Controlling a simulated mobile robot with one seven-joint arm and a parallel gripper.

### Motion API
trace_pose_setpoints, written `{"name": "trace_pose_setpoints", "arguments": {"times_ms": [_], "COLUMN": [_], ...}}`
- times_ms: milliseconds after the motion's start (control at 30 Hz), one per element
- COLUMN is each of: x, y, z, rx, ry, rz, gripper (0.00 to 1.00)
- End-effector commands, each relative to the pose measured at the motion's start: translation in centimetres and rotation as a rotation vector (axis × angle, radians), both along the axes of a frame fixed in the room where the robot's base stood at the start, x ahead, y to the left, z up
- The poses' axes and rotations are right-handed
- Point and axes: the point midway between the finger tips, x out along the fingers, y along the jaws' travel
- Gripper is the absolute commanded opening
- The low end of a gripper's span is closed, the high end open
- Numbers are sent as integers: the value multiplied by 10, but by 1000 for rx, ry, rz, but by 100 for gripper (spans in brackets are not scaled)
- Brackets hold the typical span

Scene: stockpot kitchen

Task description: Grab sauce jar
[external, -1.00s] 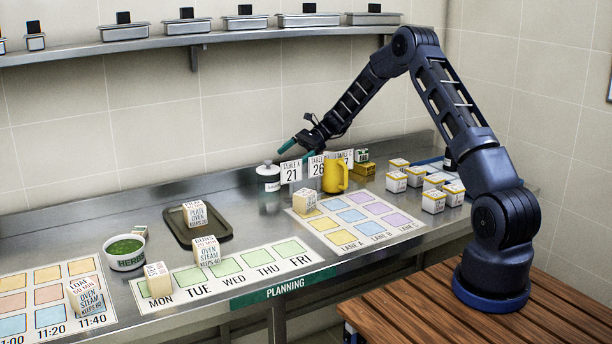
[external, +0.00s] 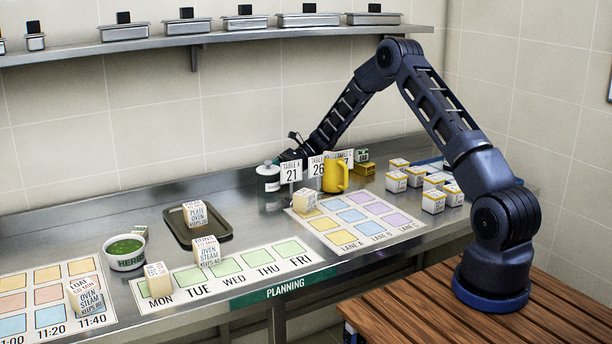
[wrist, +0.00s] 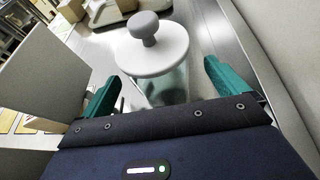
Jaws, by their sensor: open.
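The sauce jar (external: 268,181) stands on the steel counter near the back wall. It is a small jar with a white label, a pale lid and a grey knob. In the wrist view the jar's lid (wrist: 155,54) and clear body lie ahead, between the two teal fingers. My gripper (wrist: 160,90) is open, with one finger on each side of the jar's line and a gap to both. In the external view my gripper (external: 287,160) is low behind the table cards, just right of the jar; its fingertips are mostly hidden there.
A table 21 card (external: 291,172) stands close in front of my gripper and shows as a grey panel (wrist: 45,85) at left in the wrist view. A yellow mug (external: 335,177) is to the right. A dark tray (external: 222,236) lies left on the counter. The wall is close behind.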

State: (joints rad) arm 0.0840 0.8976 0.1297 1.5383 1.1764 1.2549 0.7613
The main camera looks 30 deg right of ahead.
Motion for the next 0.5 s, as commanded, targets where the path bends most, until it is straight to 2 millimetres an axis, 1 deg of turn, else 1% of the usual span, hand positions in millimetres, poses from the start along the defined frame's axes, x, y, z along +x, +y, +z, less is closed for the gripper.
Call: {"name": "trace_pose_setpoints", "arguments": {"times_ms": [33,233,333,500], "x": [-2,-6,-6,-6], "y": [7,33,39,40], "z": [-2,-11,-13,-14], "rx": [0,1,-1,0], "ry": [1,0,0,-1], "rz": [3,3,2,1], "gripper": [98,98,98,98]}}
